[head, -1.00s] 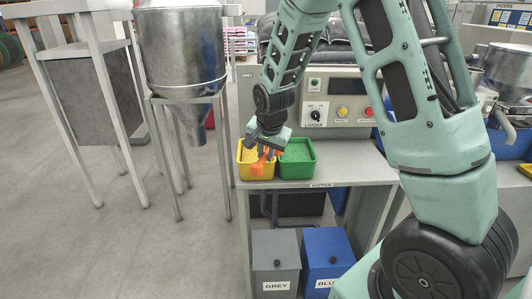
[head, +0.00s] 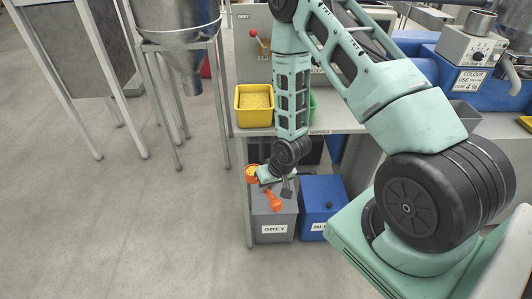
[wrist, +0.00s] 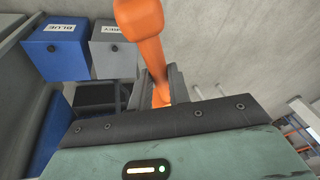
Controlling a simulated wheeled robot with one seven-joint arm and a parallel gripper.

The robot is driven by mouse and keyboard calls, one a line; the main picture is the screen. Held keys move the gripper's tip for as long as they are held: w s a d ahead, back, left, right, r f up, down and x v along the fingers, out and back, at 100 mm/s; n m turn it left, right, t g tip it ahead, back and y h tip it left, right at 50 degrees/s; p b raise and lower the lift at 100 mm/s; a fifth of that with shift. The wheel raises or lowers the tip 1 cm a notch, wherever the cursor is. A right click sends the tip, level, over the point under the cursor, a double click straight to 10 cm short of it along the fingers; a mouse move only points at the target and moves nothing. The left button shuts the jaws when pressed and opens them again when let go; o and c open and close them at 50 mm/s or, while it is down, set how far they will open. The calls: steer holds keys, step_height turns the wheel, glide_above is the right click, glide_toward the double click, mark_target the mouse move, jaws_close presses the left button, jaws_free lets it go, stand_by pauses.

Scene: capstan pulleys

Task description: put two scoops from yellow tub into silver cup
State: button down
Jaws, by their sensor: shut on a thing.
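The yellow tub (head: 242,120) stands on the bench at its left end, with yellow granules inside. My gripper (head: 274,183) is shut on an orange scoop (head: 273,202), below and in front of the bench edge. The scoop's round bowl is to the left of my gripper, and yellow shows inside it; how full it is I cannot tell. In the wrist view the scoop's orange handle (wrist: 140,22) runs up from between the fingers. A silver cup (head: 481,22) stands on a pale box at the far right; I take it to be the task's cup.
A green tub (head: 313,103) is mostly hidden behind my arm. A grey bin (head: 275,228) and a blue bin (head: 322,190) stand below the bench. A metal hopper (head: 175,18) on legs stands at the left. The floor in front is clear.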

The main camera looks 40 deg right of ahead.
step_height(320, 180, down, 7)
steer(key=s+a+n, duration=0.2)
steer(key=s, duration=0.1)
steer(key=shift+n+g+y, duration=0.3)
